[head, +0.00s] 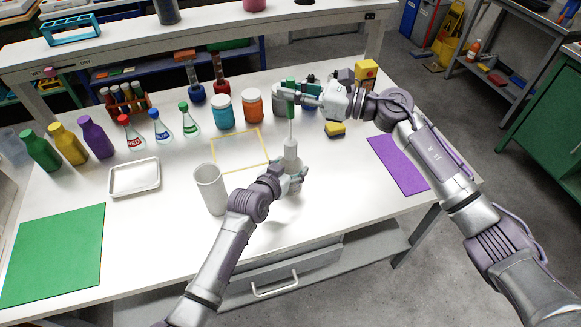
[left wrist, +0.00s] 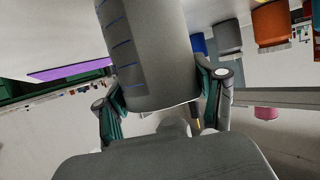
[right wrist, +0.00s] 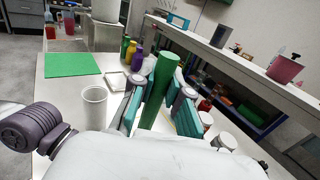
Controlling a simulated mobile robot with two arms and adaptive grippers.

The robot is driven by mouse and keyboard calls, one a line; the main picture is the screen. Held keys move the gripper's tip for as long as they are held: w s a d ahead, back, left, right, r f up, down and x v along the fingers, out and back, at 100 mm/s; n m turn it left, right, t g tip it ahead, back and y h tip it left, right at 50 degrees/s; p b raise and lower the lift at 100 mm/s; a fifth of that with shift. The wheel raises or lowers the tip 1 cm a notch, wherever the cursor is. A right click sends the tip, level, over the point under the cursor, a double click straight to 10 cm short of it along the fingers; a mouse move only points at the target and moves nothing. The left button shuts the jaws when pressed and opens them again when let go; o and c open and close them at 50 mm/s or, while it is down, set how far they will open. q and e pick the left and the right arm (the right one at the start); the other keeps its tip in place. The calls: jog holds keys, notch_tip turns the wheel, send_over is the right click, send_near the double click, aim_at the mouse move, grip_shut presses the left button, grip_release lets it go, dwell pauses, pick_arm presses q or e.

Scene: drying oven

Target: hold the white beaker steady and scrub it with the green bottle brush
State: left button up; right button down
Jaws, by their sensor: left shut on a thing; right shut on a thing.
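The white beaker (head: 296,184) is in my left gripper (head: 291,177), partly hidden by the fingers. In the left wrist view the beaker (left wrist: 150,60) has blue marks and stands between the two fingers of my left gripper (left wrist: 165,112). My right gripper (head: 310,98) is shut on the green handle of the bottle brush (head: 290,112), which also shows in the right wrist view (right wrist: 160,85). The brush points down above my left gripper, its pale head at the beaker's mouth. How deep it reaches is hidden.
A tall white cylinder (head: 210,188) stands left of my left gripper. A white tray (head: 134,190), green mat (head: 55,250), yellow outlined square (head: 240,165), purple mat (head: 398,164) and yellow sponge (head: 335,130) lie on the table. Several bottles and flasks line the back.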

pick_arm(q)
jog(key=o, duration=1.2)
jog(key=v, duration=1.2)
jog(key=shift+f, duration=0.1)
